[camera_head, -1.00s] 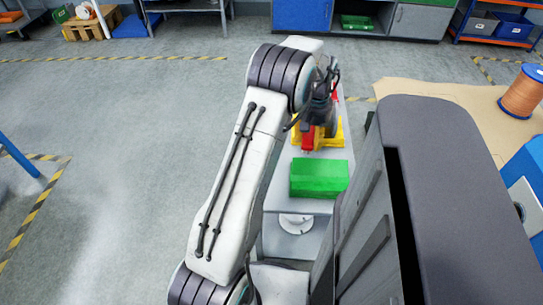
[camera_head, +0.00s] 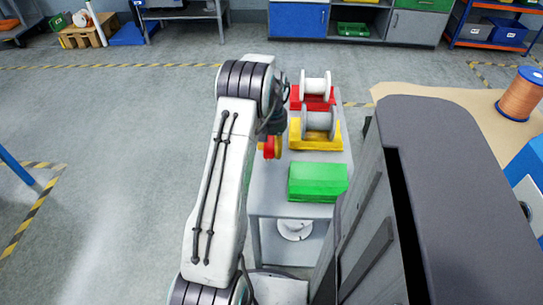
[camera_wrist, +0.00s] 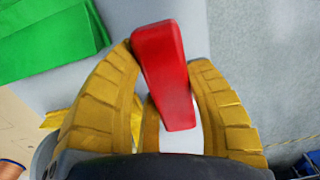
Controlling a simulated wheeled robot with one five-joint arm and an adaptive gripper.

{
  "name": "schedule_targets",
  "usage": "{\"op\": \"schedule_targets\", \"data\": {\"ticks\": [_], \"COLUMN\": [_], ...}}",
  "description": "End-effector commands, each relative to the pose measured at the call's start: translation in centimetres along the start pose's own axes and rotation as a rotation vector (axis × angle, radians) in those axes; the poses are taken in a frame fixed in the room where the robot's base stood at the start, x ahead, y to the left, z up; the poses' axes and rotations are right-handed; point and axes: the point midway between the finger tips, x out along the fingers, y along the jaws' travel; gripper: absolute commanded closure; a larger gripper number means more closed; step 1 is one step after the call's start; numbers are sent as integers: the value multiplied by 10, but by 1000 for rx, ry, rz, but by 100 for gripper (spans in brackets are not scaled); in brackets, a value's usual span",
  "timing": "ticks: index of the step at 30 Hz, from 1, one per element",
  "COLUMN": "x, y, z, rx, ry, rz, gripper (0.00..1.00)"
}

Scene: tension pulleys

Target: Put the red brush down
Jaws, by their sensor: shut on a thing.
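The red brush (camera_wrist: 163,75) is held between the yellow fingers of my gripper (camera_wrist: 166,60) in the wrist view, its block-like red body sticking out past the fingertips. My gripper is shut on it. In the head view, the brush (camera_head: 268,148) shows as a small red patch beside the yellow fingers of my gripper (camera_head: 273,147). It is at the left edge of the grey table (camera_head: 275,190), left of the yellow stand. I cannot tell its exact height above the table. The rest of the brush is hidden by the gripper.
A green block (camera_head: 318,180) lies on the near part of the table. A yellow stand (camera_head: 318,142) and a red stand (camera_head: 312,103) behind it each carry a white spool. Open floor (camera_head: 110,130) lies left. A brown table with a copper spool (camera_head: 520,93) is at right.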

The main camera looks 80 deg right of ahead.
Motion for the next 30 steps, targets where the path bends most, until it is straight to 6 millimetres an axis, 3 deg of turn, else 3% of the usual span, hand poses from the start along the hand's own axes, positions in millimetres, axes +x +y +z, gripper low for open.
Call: {"op": "schedule_targets", "data": {"ticks": [7, 16, 29, 30], "x": [8, 41, 45, 45], "y": [-3, -2, -2, -2], "z": [-1, -1, -1, -1], "rx": [0, 0, 0, 0], "ry": [-1, 0, 0, 0], "rz": [0, 0, 0, 0], "gripper": [83, 83, 83, 50]}}
